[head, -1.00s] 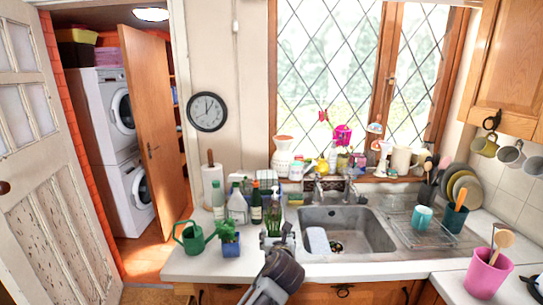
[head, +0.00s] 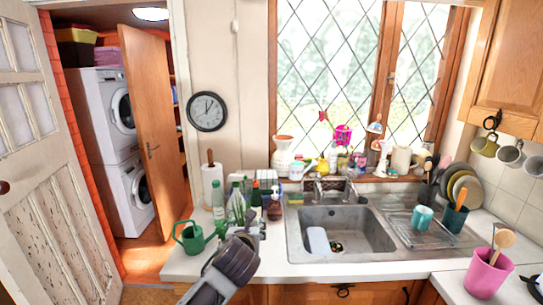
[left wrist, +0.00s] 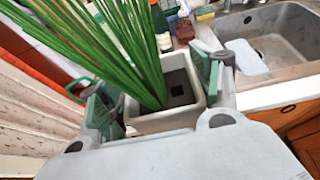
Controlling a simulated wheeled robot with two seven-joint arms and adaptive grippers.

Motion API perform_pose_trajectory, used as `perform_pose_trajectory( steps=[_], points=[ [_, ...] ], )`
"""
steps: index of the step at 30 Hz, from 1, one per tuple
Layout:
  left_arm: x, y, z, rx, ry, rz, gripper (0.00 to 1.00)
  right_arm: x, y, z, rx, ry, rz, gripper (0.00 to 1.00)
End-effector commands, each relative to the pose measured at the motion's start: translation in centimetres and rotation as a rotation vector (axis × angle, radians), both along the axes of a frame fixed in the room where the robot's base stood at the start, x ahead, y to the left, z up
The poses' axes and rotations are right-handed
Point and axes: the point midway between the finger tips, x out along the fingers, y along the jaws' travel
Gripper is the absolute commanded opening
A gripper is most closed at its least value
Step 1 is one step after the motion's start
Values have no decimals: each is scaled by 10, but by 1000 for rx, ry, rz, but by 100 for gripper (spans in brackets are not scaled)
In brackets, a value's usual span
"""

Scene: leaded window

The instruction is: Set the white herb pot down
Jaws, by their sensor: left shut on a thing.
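The white herb pot (left wrist: 185,78) is a square pale pot with long green stalks (left wrist: 125,62) that lean left in the left wrist view. My left gripper (left wrist: 160,98) is shut on the pot, with one green-padded finger on each side. In the head view the gripper (head: 245,230) is over the counter (head: 275,268) left of the sink, and the green stalks (head: 238,205) rise above it. The pot is mostly hidden there behind my gripper. I cannot tell whether its base touches the counter. My right gripper is not in view.
A green watering can (head: 190,238) stands to the left. Bottles (head: 256,195) and a paper towel roll (head: 212,186) stand behind. The sink (head: 345,232) is on the right. Bare counter shows between my arm and the sink.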

Motion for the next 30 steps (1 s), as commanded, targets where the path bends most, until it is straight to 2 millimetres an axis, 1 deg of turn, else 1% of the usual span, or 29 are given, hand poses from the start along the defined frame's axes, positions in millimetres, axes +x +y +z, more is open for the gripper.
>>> perform_pose_trajectory(
  steps=[1, 5, 15, 30],
  points=[
    [-3, 8, -4, 3, 0, 2, 28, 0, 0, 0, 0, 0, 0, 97],
    [-11, 23, -15, 1, 1, 1, 28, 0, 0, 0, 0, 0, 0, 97],
    [-35, 64, -53, 2, 1, 6, 28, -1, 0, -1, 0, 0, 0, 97],
    [-69, 107, -110, 3, 2, 4, 28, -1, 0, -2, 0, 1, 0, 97]
  ],
)
